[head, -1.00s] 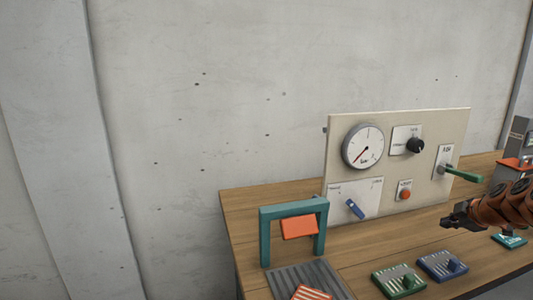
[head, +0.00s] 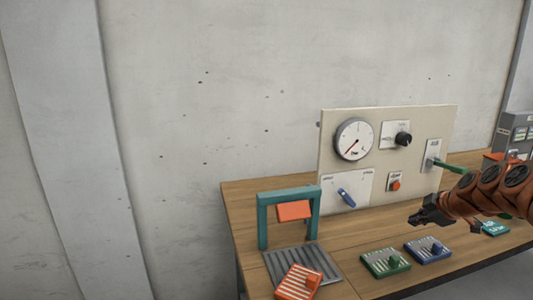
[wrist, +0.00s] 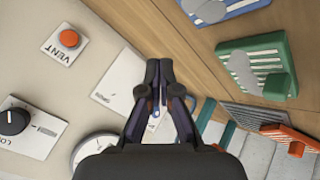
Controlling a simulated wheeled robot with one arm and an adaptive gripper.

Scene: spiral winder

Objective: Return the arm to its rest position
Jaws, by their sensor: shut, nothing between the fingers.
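My gripper (head: 416,219) is at the right of the head view, above the wooden table (head: 240,210) and in front of the cream control panel (head: 368,160). The orange and dark links of my arm reach in from the right edge. In the wrist view my gripper (wrist: 153,72) points over the table with its fingers together and nothing between them. It appears apart from the panel and the blocks below.
The panel bears a gauge (head: 354,139), black knob (head: 403,139), orange button (head: 394,185), blue lever (head: 346,198) and green handle (head: 448,166). A teal frame (head: 262,225), orange block (head: 297,284), green block (head: 386,262) and blue block (head: 428,250) stand on the table.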

